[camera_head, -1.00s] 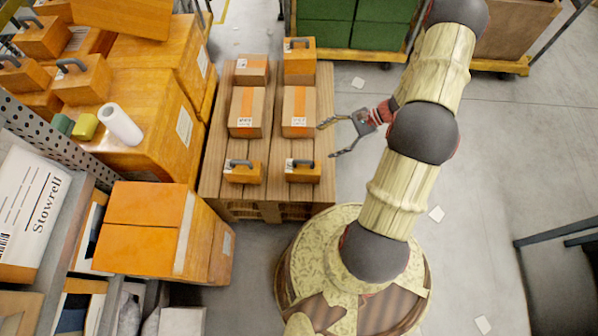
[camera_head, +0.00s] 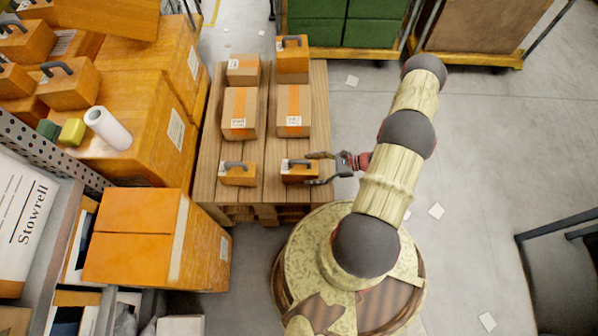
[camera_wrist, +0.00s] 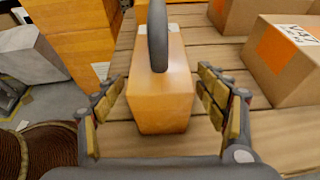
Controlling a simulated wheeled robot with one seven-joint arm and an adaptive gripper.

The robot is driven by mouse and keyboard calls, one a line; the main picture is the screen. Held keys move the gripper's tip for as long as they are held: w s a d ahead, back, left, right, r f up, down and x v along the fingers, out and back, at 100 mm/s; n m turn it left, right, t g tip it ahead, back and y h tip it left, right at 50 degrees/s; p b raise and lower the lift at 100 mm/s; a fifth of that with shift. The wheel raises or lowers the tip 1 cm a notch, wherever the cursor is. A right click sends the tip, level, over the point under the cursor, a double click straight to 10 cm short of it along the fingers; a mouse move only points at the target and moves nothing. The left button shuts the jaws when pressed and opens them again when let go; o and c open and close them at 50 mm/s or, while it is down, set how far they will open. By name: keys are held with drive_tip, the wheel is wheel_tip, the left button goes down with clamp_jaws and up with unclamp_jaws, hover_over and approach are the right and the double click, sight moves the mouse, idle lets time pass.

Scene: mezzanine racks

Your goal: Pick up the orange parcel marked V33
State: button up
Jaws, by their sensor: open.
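A small orange parcel with a dark grey handle (camera_head: 299,173) stands at the near right end of the wooden pallet. It fills the middle of the wrist view (camera_wrist: 160,100). I cannot read a V33 mark on it; the white label in the head view is too small. My gripper (camera_head: 309,168) is at its right side, with fingertips level with the parcel. In the wrist view my open gripper (camera_wrist: 160,76) has one finger on each side of the parcel, with gaps between. A similar orange parcel (camera_head: 238,175) stands to its left.
Brown cartons (camera_head: 292,110) stand farther back on the pallet (camera_head: 265,190); one carton (camera_wrist: 290,65) is marked V47. Another orange handled parcel (camera_head: 291,58) is at the far end. Large orange boxes (camera_head: 150,240) stand left. Floor right of the pallet is open.

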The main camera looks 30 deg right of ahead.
sight(300, 170)
drive_tip(key=x, duration=0.1)
drive_tip(key=b+x, duration=0.1)
drive_tip(key=x, duration=0.2)
drive_tip(key=shift+w+a+r+b, duration=0.2)
drive_tip(key=shift+w+a+b, duration=0.05)
drive_tip(key=shift+a+b, duration=0.05)
drive_tip(key=shift+c, duration=0.4)
drive_tip(key=c, duration=1.5)
drive_tip(key=shift+r, duration=0.15)
drive_tip(key=shift+c, duration=0.5)
